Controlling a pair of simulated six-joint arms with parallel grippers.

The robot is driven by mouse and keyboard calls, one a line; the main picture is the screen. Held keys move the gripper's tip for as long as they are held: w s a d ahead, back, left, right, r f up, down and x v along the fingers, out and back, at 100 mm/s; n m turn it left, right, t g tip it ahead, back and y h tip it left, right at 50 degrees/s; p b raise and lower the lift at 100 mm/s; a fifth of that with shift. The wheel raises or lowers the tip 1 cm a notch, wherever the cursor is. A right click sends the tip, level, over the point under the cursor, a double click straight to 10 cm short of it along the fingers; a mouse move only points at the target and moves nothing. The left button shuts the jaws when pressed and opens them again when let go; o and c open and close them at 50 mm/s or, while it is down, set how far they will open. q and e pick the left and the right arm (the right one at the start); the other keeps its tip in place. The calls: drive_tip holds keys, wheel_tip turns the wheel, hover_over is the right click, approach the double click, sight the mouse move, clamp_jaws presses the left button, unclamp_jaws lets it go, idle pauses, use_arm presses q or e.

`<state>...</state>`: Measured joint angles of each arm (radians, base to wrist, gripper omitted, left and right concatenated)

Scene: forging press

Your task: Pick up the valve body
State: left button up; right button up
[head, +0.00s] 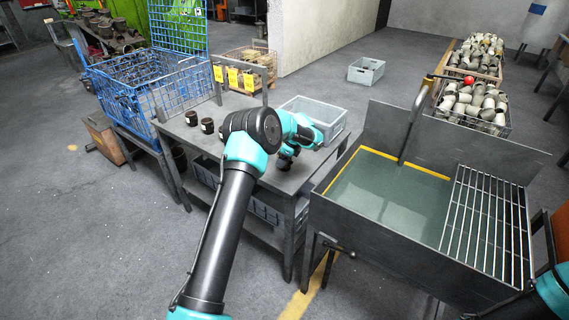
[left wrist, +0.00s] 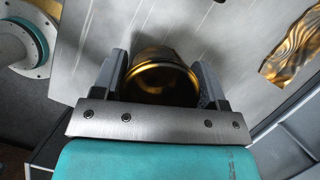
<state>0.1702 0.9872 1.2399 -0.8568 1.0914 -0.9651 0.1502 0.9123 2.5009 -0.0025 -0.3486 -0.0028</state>
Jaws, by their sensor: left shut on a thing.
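My left gripper (head: 286,160) is over the metal table, low near its surface, right of the small dark parts. In the left wrist view its two fingers (left wrist: 162,82) are shut on the valve body (left wrist: 160,58), a round, brassy-brown metal piece with a bright rim and a dark hollow. In the head view the gripper and wrist mostly hide this piece. I cannot tell whether it touches the table. More dark cylindrical pieces (head: 207,125) stand on the table to the left. My right arm shows only at the lower right edge; its gripper is out of view.
A grey plastic crate (head: 325,113) stands on the table behind my left gripper. A blue wire basket (head: 120,88) is at the left. A liquid-filled tank (head: 385,200) with a wire rack (head: 488,225) stands at the right. Yellow tags (head: 232,77) hang from a frame at the table's back.

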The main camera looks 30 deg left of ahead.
use_arm(q)
drive_tip(key=shift+r, duration=0.15)
drive_tip(key=shift+r, duration=1.55)
drive_tip(key=shift+s+d+r, duration=0.15)
drive_tip(key=shift+s, duration=0.05)
drive_tip(key=s+d+r, duration=0.1)
drive_tip(key=s+d, duration=0.7)
drive_tip(key=s, duration=0.5)
drive_tip(key=shift+r, duration=0.15)
